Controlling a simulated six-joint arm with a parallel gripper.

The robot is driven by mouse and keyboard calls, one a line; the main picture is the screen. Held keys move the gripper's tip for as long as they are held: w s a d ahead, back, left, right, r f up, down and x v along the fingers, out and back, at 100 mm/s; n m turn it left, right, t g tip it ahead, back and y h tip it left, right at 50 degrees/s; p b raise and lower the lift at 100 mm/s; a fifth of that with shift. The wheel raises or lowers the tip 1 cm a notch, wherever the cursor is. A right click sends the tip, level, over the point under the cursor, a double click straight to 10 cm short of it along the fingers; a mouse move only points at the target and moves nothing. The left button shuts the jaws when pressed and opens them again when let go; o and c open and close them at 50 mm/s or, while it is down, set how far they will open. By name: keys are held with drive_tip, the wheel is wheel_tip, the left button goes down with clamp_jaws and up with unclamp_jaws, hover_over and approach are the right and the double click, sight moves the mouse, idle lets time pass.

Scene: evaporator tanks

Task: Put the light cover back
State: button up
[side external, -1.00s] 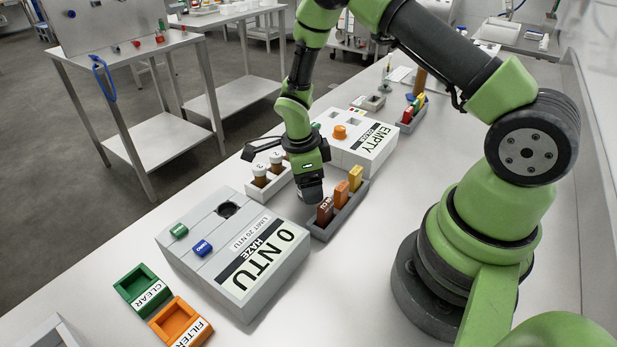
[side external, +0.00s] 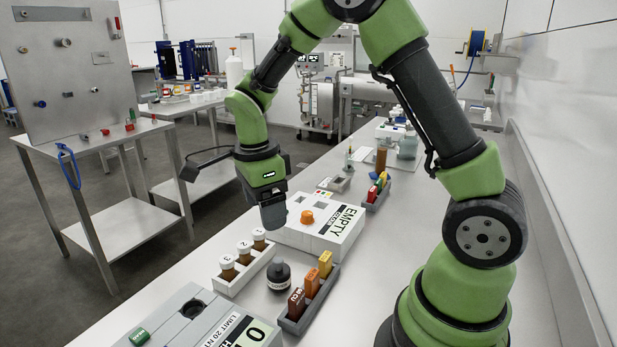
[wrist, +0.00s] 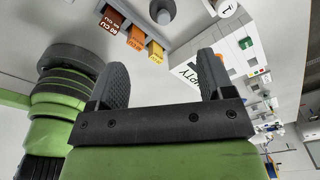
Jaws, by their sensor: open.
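A black round cap-like piece (side external: 279,275), which looks like the light cover, stands on the bench between the vial rack and the grey reagent holder. In the wrist view a dark round top (wrist: 162,12) shows at the upper edge. The haze meter (side external: 245,335) is at the lower front, partly cut off, with its round dark well (side external: 193,308) uncovered. My gripper (side external: 272,222) is above the bench, beyond the black piece and near the EMPTY-labelled meter. In the wrist view my gripper (wrist: 163,75) has its two fingers wide apart with nothing between them.
A white rack (side external: 232,289) with three capped brown vials stands left of the black piece. A grey holder (side external: 293,326) with red-brown, orange and yellow blocks stands to its right.

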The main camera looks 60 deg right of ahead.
drive_tip(key=s+a+r+n+t+y, duration=0.1)
drive_tip(key=s+a+r+n+t, duration=0.2)
drive_tip(key=s+r+n, duration=0.4)
drive_tip(key=s+a+r+n+t+y, duration=0.2)
drive_tip(key=s+r+n+t, duration=0.2)
drive_tip(key=n, duration=0.9)
drive_tip(key=s+r, duration=0.3)
drive_tip(key=s, duration=0.2)
drive_tip(key=shift+a+n+t, duration=0.3)
drive_tip(key=shift+a, duration=0.1)
